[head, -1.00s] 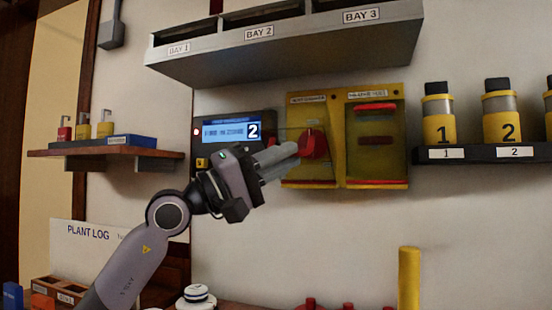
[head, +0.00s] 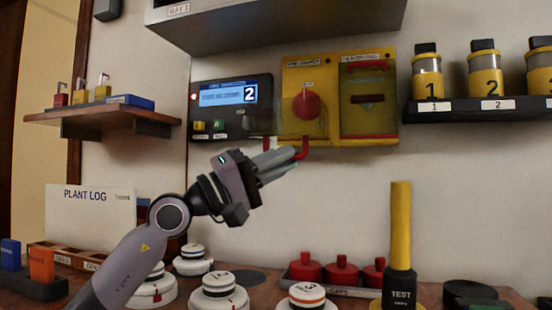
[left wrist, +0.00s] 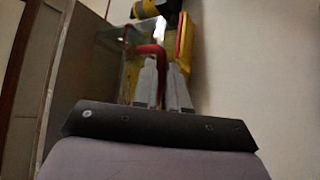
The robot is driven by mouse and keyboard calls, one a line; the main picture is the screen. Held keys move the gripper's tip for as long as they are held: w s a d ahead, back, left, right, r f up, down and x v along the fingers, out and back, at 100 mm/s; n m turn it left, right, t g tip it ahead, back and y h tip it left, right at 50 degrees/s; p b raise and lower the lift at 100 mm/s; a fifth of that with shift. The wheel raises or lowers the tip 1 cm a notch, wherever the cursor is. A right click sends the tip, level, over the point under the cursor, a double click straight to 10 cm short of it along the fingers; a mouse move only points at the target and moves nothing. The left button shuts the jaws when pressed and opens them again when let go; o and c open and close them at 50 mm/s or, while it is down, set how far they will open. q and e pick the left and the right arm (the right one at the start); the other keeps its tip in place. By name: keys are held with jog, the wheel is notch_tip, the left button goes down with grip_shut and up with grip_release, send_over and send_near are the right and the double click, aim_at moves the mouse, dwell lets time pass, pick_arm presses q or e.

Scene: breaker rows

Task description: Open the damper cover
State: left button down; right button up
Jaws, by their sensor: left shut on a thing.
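The damper unit is a yellow wall box (head: 291,78) with a round red knob (head: 306,104) on its left half. A clear cover shows faintly in front of it. I cannot tell how far the cover stands open. My left gripper (head: 284,158) is at the box's lower left edge, shut on a bent red handle (head: 303,149). In the left wrist view the handle (left wrist: 151,50) runs between my fingers (left wrist: 163,85), beside a clear panel (left wrist: 127,67). My right gripper is not in view.
A display panel (head: 229,95) is left of the box, and a shelf of numbered yellow canisters (head: 490,108) is right. A grey bay housing (head: 270,25) hangs above. Below, the bench holds red caps (head: 341,272), white round pieces (head: 219,290) and a yellow-black TEST tool (head: 400,245).

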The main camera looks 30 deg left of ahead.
pick_arm(q)
jog(key=shift+w+a+f, duration=0.25)
jog(key=shift+w+f, duration=0.1)
jog(key=shift+w, duration=0.1)
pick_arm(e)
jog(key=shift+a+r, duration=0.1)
pick_arm(q)
jog(key=c, duration=1.5)
grip_release()
jog(key=o, duration=0.3)
jog(key=shift+w+d+f, duration=0.15)
jog(key=shift+w, duration=0.25)
jog(key=shift+o, duration=0.2)
jog(key=b+v, duration=0.2)
jog(key=v, duration=0.5)
jog(key=shift+s, duration=0.2)
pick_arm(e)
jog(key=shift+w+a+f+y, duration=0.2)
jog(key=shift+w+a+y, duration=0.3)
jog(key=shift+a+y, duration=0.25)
